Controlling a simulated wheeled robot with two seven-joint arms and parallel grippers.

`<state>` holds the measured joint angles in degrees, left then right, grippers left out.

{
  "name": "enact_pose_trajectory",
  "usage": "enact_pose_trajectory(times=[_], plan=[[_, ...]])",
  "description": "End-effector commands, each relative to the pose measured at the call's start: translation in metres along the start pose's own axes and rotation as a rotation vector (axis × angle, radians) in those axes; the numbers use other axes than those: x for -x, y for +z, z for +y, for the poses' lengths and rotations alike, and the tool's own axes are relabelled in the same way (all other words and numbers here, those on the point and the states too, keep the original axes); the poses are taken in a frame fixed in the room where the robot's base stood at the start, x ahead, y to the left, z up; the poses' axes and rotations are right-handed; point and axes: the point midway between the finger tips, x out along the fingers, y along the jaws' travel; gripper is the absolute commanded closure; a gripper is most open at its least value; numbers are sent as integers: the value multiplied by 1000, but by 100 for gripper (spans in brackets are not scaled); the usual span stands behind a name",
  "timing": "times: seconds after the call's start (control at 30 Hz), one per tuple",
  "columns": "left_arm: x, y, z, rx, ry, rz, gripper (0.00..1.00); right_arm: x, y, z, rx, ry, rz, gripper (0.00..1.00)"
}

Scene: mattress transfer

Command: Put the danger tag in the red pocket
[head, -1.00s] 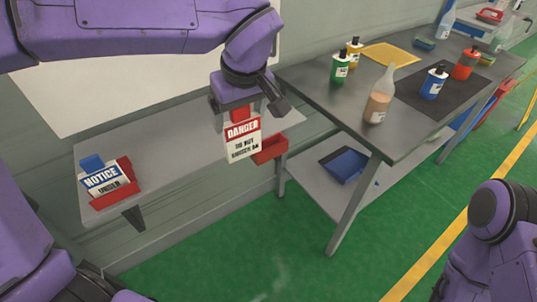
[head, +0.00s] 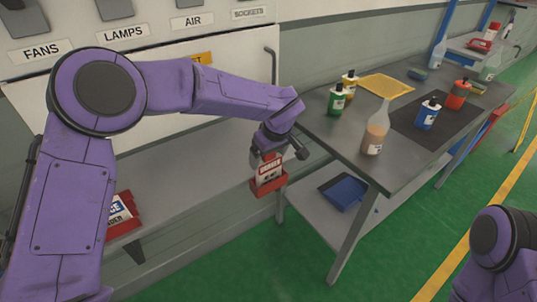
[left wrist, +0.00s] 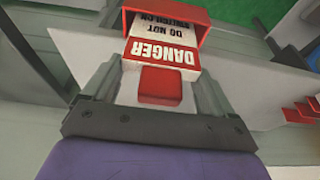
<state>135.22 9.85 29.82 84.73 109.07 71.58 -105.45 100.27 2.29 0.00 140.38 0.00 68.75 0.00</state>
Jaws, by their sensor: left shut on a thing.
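The danger tag (head: 270,170) is a white card with a red DANGER band and a red tab at its top. My left gripper (head: 266,152) is shut on that tab, which shows between the fingers in the left wrist view (left wrist: 160,85). The red pocket (head: 268,188) is at the right end of the grey shelf. The tag's lower part is in the pocket's mouth, its bottom edge hidden by the front wall. In the left wrist view the pocket (left wrist: 192,18) surrounds the tag's far end. My right gripper is out of view.
A second red pocket (head: 123,222) with a NOTICE tag (head: 118,210) is at the shelf's left, partly behind my arm. A grey table (head: 340,140) with several bottles stands right of the pocket, with a blue tray (head: 343,191) on its lower shelf.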

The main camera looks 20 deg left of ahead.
Motion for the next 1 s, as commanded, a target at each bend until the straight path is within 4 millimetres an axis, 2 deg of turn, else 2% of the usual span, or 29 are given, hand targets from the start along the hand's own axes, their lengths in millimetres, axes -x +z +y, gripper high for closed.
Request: enact_pose_trajectory(times=[0.37,0.4,0.63,0.73,0.87,1.0], plan=[[-5,2,0,-1,0,-1,61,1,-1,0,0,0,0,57],[-5,1,0,-1,0,0,1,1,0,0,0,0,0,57],[-4,1,0,0,0,0,0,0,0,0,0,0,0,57],[4,0,0,2,3,1,0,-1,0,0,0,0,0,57],[32,0,0,2,6,1,0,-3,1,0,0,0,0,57],[70,0,0,2,4,2,0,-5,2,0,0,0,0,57]])
